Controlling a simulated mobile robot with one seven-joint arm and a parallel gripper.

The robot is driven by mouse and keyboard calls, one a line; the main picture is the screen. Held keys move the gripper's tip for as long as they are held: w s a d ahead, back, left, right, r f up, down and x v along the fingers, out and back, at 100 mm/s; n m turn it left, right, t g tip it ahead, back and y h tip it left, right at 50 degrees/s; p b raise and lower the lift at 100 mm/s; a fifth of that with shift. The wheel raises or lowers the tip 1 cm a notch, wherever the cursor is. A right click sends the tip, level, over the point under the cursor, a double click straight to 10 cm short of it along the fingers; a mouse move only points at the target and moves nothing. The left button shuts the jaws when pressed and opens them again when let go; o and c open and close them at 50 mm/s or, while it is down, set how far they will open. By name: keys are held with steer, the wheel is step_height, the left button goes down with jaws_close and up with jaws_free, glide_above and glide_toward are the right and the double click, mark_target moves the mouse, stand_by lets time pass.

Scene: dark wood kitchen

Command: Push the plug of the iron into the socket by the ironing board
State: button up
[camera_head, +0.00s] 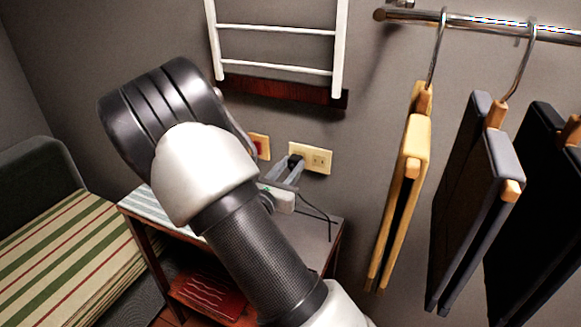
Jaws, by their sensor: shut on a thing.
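The socket (318,158) is a cream wall plate with outlets, its right outlet in clear view. My gripper (292,166) is at the left part of this plate, its grey fingers pointing toward the wall. It is shut on a small dark plug (295,159), which is at or just in front of the left outlet. I cannot tell whether the plug touches the plate or sits in the outlet. A dark cord (318,211) runs over the small table below. The iron cannot be made out; my arm covers much of the middle. I cannot clearly identify the ironing board.
A cream plate with a red part (260,146) is left of the socket. Below is a low table (318,235) with red folded cloth (210,295) beneath. A striped bench (60,245) stands left. Hangers (405,170) hang from a rail at right. A white rack (277,70) is above.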

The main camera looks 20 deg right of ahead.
steer(key=shift+w+d, duration=0.35)
stand_by(0.5)
steer(key=o, duration=1.1)
steer(key=shift+c, duration=0.2)
steer(key=v, duration=1.7)
steer(key=shift+p, duration=0.35)
steer(key=shift+s+a+r, duration=0.1)
steer(key=shift+s+a, duration=0.05)
steer(key=shift+a, duration=0.05)
